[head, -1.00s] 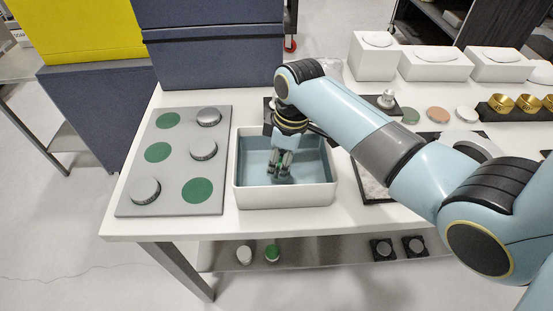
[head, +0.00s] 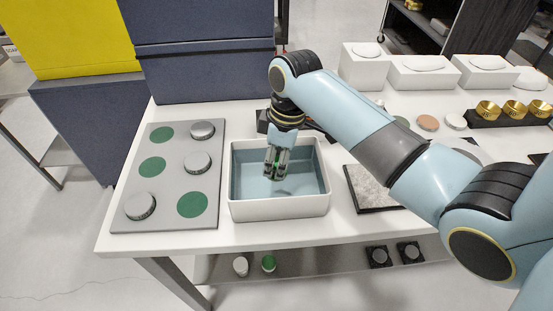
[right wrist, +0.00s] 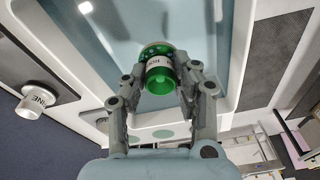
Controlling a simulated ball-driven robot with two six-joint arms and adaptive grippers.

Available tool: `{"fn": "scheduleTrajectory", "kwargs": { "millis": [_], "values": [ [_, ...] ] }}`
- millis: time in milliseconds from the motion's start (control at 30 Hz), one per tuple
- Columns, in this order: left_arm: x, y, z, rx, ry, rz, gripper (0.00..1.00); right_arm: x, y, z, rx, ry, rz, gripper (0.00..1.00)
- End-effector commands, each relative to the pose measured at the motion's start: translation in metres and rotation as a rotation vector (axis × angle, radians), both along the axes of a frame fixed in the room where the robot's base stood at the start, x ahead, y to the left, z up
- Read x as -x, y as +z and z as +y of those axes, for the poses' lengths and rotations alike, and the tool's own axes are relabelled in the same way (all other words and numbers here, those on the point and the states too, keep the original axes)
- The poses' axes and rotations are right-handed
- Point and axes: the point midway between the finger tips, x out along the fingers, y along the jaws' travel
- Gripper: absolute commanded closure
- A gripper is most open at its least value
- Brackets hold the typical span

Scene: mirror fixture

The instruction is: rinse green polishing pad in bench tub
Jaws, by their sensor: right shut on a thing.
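My right gripper (head: 277,163) points down inside the white bench tub (head: 280,208), which holds blue water (head: 303,178). In the right wrist view, the gripper (right wrist: 158,85) is shut on the green polishing pad (right wrist: 157,82), a round green piece with a white labelled band. The tub's pale wall and water show behind it. I cannot tell whether the pad touches the water. My left gripper is not in view.
Left of the tub, a grey board (head: 160,215) holds green discs (head: 192,204) and several silver-rimmed knobs (head: 197,162). A dark-edged stone slab (head: 371,188) lies to the right. Brass cups (head: 513,109) and white blocks stand at the back right. A shelf (head: 320,267) below holds small pieces.

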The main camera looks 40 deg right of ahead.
Motion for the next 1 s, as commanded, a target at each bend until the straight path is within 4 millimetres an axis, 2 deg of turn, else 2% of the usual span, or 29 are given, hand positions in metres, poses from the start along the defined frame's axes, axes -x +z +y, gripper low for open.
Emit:
{"fn": "scheduleTrajectory", "kwargs": {
  "millis": [600,1000],
  "values": [
    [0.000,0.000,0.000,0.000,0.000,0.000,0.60,-0.001,0.053,0.000,0.000,0.000,-0.003,1.00],
    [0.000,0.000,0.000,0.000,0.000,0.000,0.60,0.000,0.057,0.000,0.000,0.000,0.000,1.00]
  ]
}}
